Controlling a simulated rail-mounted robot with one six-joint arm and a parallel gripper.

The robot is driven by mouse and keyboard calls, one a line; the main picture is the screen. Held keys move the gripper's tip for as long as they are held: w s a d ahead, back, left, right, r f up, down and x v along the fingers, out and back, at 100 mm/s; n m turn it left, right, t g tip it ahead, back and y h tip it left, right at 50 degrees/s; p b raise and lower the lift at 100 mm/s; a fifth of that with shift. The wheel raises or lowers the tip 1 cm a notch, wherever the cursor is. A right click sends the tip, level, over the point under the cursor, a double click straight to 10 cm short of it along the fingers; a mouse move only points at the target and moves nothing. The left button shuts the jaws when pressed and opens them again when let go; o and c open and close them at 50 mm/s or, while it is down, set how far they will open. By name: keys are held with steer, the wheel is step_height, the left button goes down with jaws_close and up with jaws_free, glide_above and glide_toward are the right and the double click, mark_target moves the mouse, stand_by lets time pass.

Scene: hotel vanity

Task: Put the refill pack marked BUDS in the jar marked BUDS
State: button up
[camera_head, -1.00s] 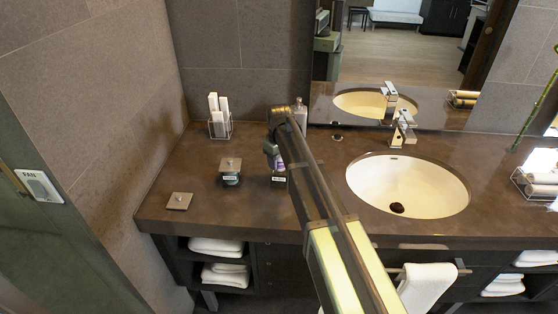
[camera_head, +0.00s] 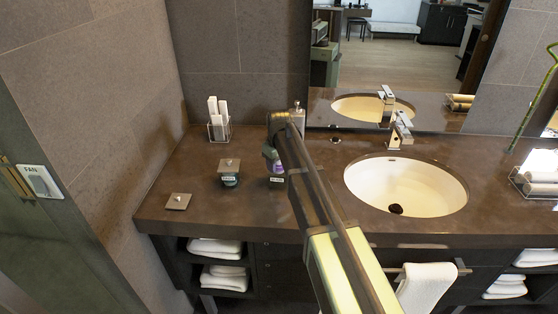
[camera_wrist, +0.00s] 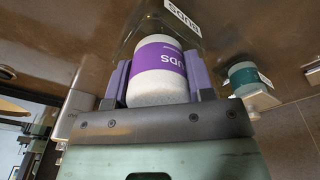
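The refill pack (camera_wrist: 157,75) is white with a purple band whose visible letters read "UDS". My gripper (camera_wrist: 158,80) is shut on it, with a purple-grey finger on either side. The jar marked BUDS (camera_wrist: 196,37) is dark see-through glass, and its label shows upside down beyond the pack. In the head view this jar (camera_head: 276,181) stands on the counter directly below my gripper (camera_head: 272,160). The pack's purple band (camera_head: 279,168) shows just above or at the jar's mouth. I cannot tell whether its lower end is inside.
A square lid (camera_head: 178,201) lies near the counter's front left. A wire holder (camera_head: 218,130) with white items, a soap bottle (camera_head: 297,118) and the sink (camera_head: 405,188) are around. The counter's left part is mostly clear.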

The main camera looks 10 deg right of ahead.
steer(key=shift+o, duration=1)
steer(key=shift+s+r+g+p, duration=0.25)
steer(key=shift+r+p, duration=0.4)
steer(key=shift+p, duration=0.85)
steer(key=shift+s+r+g+p, duration=0.2)
steer(key=shift+r+p, duration=0.4)
steer(key=shift+p, duration=0.9)
steer(key=shift+t, duration=0.45)
steer(key=r+p, duration=0.8)
steer(key=shift+s+d+r, duration=0.1)
steer(key=shift+s+r, duration=0.1)
steer(key=shift+f, duration=0.1)
steer(key=shift+w, duration=0.1)
steer(key=shift+m, duration=0.3)
steer(key=s+f+m+b, duration=0.1)
steer(key=s+m, duration=0.1)
steer(key=s, duration=1.1)
steer(key=s+f+m+g+b, duration=0.1)
steer(key=s+f+m+b, duration=0.1)
steer(key=s, duration=1.1)
steer(key=shift+s+d+f+m, duration=0.15)
steer(key=shift+f+m, duration=0.05)
steer(key=shift+m, duration=0.4)
